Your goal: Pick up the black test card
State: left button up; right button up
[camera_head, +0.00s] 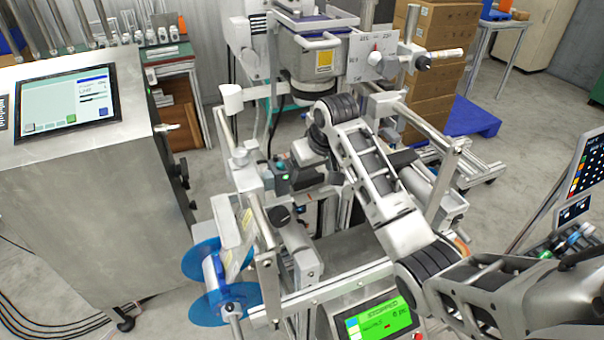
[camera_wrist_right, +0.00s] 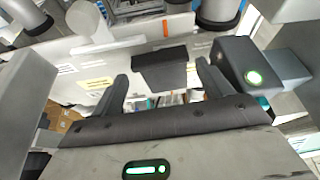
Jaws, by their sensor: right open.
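A dark flat rectangular piece (camera_wrist_right: 160,68), which looks like the black test card, shows in the right wrist view. It appears ahead of and between the two fingers of my right gripper (camera_wrist_right: 165,84). The fingers are apart and a gap shows on each side of the card, so nothing is gripped. In the head view my right gripper (camera_head: 299,158) is at the middle of the machine, pointing left and partly hidden by my wrist. I cannot make out the card in that view. My left gripper is not in view.
In the head view a blue film reel (camera_head: 207,262), metal rails and a green display (camera_head: 380,325) surround the space. A steel cabinet (camera_head: 90,170) stands left.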

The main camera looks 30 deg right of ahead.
aim_at(309, 177)
jog(key=shift+x, duration=1.55)
jog(key=c, duration=0.6)
jog(key=shift+r, duration=0.1)
jog(key=shift+c, duration=0.2)
